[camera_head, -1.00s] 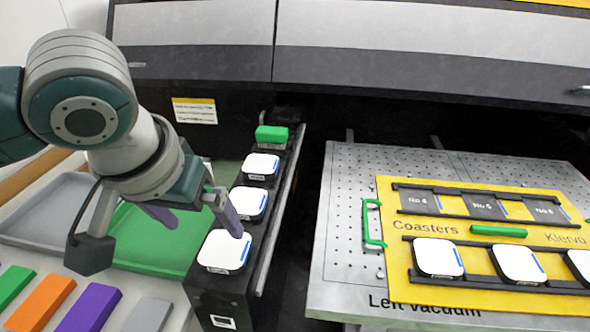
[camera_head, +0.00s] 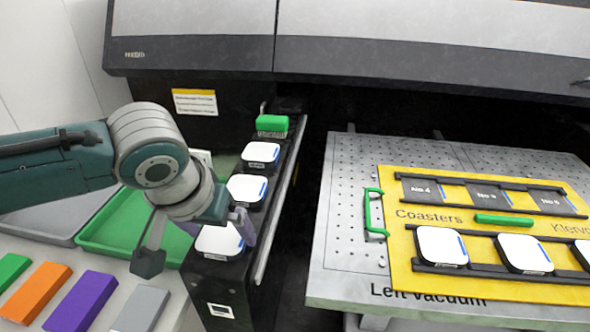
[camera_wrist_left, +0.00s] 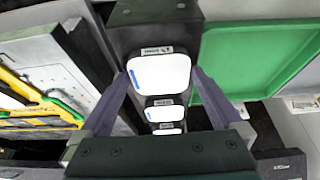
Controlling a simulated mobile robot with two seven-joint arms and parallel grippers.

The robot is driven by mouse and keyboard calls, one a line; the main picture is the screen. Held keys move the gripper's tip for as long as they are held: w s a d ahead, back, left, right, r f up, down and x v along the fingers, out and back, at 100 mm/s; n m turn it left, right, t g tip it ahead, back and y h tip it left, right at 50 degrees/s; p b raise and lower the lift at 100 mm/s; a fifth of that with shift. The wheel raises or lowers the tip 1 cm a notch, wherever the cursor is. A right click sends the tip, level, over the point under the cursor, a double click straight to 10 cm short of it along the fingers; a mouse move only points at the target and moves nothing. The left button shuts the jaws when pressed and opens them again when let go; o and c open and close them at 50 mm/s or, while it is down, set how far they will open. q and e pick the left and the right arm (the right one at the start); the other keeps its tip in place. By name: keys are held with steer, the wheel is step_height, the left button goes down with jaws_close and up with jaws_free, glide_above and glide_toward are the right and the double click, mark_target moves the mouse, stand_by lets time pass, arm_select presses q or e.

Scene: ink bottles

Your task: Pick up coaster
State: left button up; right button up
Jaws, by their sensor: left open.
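White coasters with blue edge strips sit in a row on a narrow black stand. The nearest coaster (camera_head: 216,241) is partly hidden by my left gripper (camera_head: 240,224); behind it are the middle coaster (camera_head: 246,189) and far coaster (camera_head: 261,153). In the left wrist view, my left gripper (camera_wrist_left: 160,84) is open and empty, its fingers on either side of the nearest coaster (camera_wrist_left: 158,74). I cannot tell whether they touch it. More white coasters, such as this one (camera_head: 441,246), sit on the yellow board at right. My right gripper is not in view.
A green brush-like block (camera_head: 272,124) stands at the stand's far end. The yellow board (camera_head: 398,268), with a green handle (camera_head: 374,213), lies on a perforated metal table (camera_head: 340,262). A green tray (camera_head: 112,226) and coloured blocks are at left. The printer housing overhangs the back.

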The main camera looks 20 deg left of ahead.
arm_select(q)
steer(key=shift+c, duration=0.4)
steer(key=c, duration=1.1)
